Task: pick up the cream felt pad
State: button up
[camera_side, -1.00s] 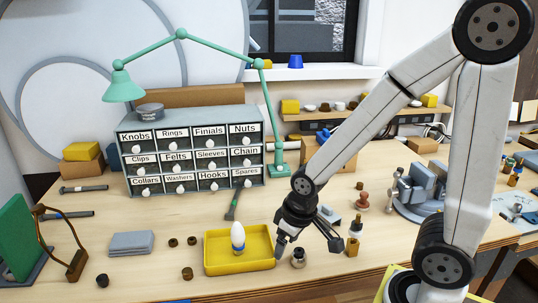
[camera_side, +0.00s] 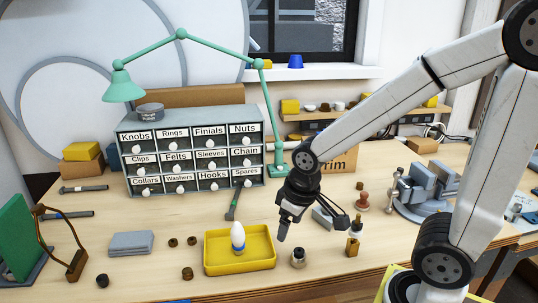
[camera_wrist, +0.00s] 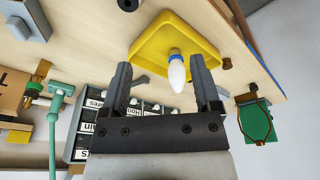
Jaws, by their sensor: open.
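I cannot make out a cream felt pad in either view. A drawer labelled Felts (camera_side: 175,157) is in the grey cabinet (camera_side: 190,118) at the back and looks closed. My gripper (camera_side: 310,228) hangs above the bench, just right of the yellow tray, in the side view. In the wrist view my gripper (camera_wrist: 160,66) has its two dark fingers spread apart with nothing held between them. A white bulb with a blue band (camera_side: 238,236) stands in the yellow tray (camera_side: 215,270). The tray (camera_wrist: 150,45) and bulb (camera_wrist: 177,72) show beyond the fingers in the wrist view.
A small jar (camera_side: 298,258) and a brass-topped bottle (camera_side: 353,243) stand right of the tray. A folded grey cloth (camera_side: 131,243) lies left. A green lamp (camera_side: 123,86) arches over the cabinet. A vise (camera_side: 425,190) is at right.

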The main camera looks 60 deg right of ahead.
jog(key=s+d+f+n+g+h, duration=0.2)
jog(key=d+n+h, duration=0.1)
jog(key=d, duration=0.4)
notch_tip(320, 180, up, 2)
jog(key=n+g+h, duration=0.2)
jog(key=n+h, duration=0.8)
jog(key=n, duration=0.3)
send_over(362, 195)
jog(key=a, duration=0.4)
jog(key=f, duration=0.7)
jog(key=shift+w+a, duration=0.2)
jog(key=shift+a, duration=0.05)
jog(key=shift+f, duration=0.5)
jog(key=shift+x, duration=1.3)
jog(key=shift+x, duration=2.6)
